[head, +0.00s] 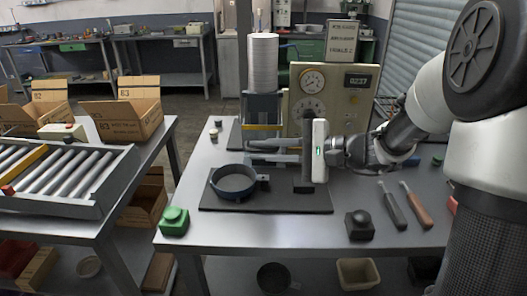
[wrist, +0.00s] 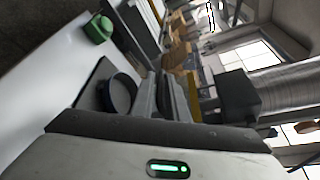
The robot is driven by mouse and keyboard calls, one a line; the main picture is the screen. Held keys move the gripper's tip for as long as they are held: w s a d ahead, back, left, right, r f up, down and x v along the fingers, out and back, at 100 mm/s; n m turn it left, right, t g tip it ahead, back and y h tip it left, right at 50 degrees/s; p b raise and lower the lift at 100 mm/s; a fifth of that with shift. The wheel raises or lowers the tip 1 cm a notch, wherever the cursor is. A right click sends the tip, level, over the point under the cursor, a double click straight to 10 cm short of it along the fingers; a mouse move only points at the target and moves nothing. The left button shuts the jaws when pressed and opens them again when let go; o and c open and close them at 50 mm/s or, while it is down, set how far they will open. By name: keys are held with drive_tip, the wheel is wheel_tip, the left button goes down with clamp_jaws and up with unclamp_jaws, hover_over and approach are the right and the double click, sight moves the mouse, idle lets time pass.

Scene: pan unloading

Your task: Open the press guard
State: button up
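The press stands on the table in the head view, with a pale ribbed cylinder (head: 263,65) on top. A yellow-striped bar (head: 262,127) crosses its front below the cylinder; this looks like part of the press guard, but its outline is unclear. My gripper (head: 250,151) reaches in from the right just below this bar. Its two fingers look spread apart, one above the other. Whether they touch the guard is unclear. A dark round pan (head: 236,179) sits on the black base plate, in front of and below the fingers; it also shows in the wrist view (wrist: 117,94).
A control panel with gauges (head: 355,100) stands behind my gripper. A green button box (head: 174,222) is at the table's front left, and a black one (head: 359,224) at the front right beside two hand tools (head: 405,207). A roller conveyor (head: 65,178) is at left.

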drive_tip(key=shift+o, duration=1)
drive_tip(key=p+v, duration=0.1)
drive_tip(key=v, duration=1.6)
drive_tip(key=shift+d, duration=0.2)
